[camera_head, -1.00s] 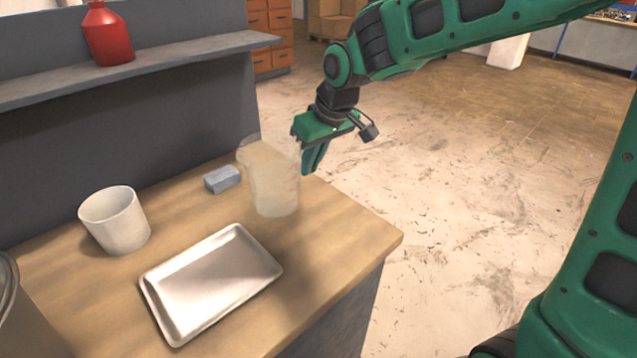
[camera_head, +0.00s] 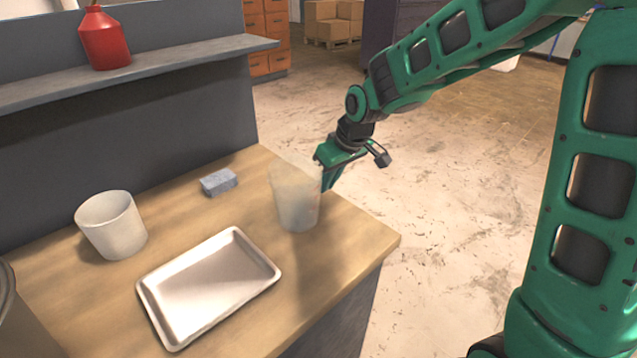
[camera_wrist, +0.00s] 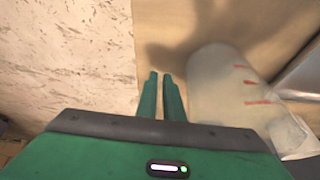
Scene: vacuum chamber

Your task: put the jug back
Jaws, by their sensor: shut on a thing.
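The jug (camera_head: 296,200) is a translucent, pale measuring jug near the right edge of the wooden counter (camera_head: 225,212). It stands roughly upright in the head view. My gripper (camera_head: 328,187) is at its right side, with the fingers pointing down. In the wrist view my gripper's two fingers (camera_wrist: 160,78) are close together beside the jug wall (camera_wrist: 225,95), which carries red marks. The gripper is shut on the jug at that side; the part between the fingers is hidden. A dark shadow falls on the counter near the jug; I cannot tell how far its base is above the surface.
A white tray (camera_head: 212,288) lies in front of the jug. A white cup-like container (camera_head: 112,226) stands at the left, and a grey-blue block (camera_head: 219,182) lies behind the tray. A red bottle (camera_head: 105,40) stands on the grey shelf (camera_head: 150,66). Open floor lies right of the counter.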

